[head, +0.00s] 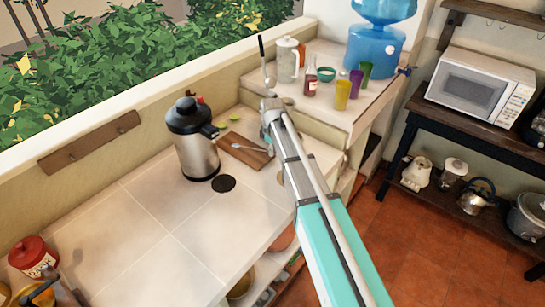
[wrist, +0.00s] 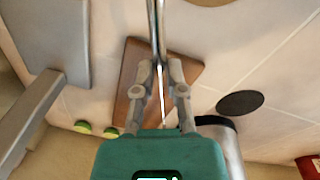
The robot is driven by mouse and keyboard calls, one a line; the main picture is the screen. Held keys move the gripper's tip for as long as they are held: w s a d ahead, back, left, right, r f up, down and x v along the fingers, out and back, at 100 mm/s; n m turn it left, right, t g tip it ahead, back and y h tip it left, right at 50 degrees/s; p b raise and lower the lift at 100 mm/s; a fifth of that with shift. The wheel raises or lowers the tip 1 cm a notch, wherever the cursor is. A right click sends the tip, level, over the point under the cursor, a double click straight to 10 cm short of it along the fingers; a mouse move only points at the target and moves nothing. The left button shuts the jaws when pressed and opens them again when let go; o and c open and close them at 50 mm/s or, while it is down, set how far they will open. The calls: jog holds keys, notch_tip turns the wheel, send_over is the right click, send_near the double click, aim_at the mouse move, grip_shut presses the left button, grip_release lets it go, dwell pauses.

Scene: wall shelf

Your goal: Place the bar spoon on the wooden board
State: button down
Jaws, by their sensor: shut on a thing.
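The wooden board (head: 235,157) lies on the tiled counter beside the steel kettle, and also shows under my gripper in the wrist view (wrist: 132,75). My gripper (wrist: 160,78) is over the board, its fingers closed around a thin shiny shaft. This looks like the bar spoon (wrist: 161,103), running up and down through the wrist picture. In the head view a pale spoon shape (head: 240,147) shows over the board, left of my gripper (head: 270,145). I cannot tell whether it touches the board. Part of the spoon is hidden by my gripper.
The steel kettle (head: 196,150) stands close left of the board, with a black disc (head: 223,184) in front. Limes (head: 222,123) lie behind the board. A raised counter at the right holds a bottle (head: 310,78), cups and a bowl. The front-left counter is mostly clear.

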aim_at(272, 163)
jog(key=shift+w+a+f+b, duration=0.15)
jog(key=shift+w+f+b, duration=0.2)
jog(key=shift+f+b, duration=1.45)
jog(key=shift+f, duration=0.15)
jog(key=shift+f+b, duration=0.3)
jog(key=c, duration=0.7)
grip_release()
jog(key=shift+r, duration=0.25)
jog(key=r+p, duration=0.8)
jog(key=s+r+p, duration=0.1)
jog(key=r+p, duration=0.3)
jog(key=shift+p, duration=0.3)
jog(key=shift+r, duration=0.1)
